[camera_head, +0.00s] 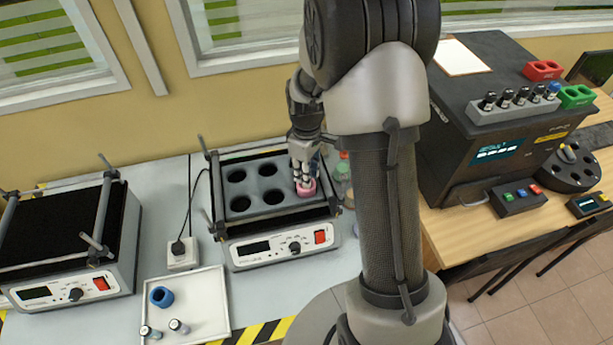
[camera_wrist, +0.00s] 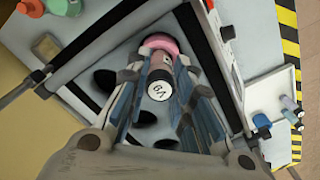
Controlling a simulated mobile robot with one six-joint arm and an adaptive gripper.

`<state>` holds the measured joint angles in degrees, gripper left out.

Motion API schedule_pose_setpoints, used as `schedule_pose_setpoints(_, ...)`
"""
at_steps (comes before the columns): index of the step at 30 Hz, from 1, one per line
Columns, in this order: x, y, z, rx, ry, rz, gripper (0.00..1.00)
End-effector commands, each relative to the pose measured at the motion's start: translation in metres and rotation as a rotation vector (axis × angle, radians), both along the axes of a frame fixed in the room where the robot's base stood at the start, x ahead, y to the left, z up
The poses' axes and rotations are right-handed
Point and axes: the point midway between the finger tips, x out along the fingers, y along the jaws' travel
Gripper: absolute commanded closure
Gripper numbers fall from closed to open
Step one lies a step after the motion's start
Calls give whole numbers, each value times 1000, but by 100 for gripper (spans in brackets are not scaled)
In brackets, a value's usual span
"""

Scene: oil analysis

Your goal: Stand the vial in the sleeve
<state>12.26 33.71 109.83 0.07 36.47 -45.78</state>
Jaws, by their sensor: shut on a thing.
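My gripper (camera_head: 301,170) points down over the right side of the block on the middle shaker (camera_head: 280,248). In the wrist view my gripper (camera_wrist: 160,70) is shut on a dark vial with a white, marked cap (camera_wrist: 159,90). A pink sleeve (camera_head: 306,189) is at the block's front right, just under the fingers. The pink sleeve also shows in the wrist view (camera_wrist: 158,41), at the far end of the vial. The vial lines up roughly with it. The fingers hide the vial in the head view, and I cannot tell how deep its lower end is.
The block has several open dark wells (camera_head: 237,176). A white tray (camera_head: 207,287) in front holds a blue sleeve (camera_head: 161,297) and two small vials (camera_head: 178,326). Another shaker (camera_head: 62,240) stands left. Bottles (camera_head: 343,170) stand close right of the block.

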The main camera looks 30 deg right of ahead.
Motion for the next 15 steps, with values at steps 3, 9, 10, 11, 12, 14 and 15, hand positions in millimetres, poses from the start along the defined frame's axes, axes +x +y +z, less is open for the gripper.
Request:
schedule_pose_setpoints(3,0,0,-17,0,1,0,100)
schedule_pose_setpoints(9,0,0,-16,0,0,0,100)
schedule_pose_setpoints(10,0,0,-16,0,0,0,100)
schedule_pose_setpoints(11,0,0,-17,0,0,0,100)
schedule_pose_setpoints(12,0,0,-18,0,0,0,100)
schedule_pose_setpoints(14,0,0,-20,0,0,0,100)
schedule_pose_setpoints(15,0,0,-20,0,0,0,77)
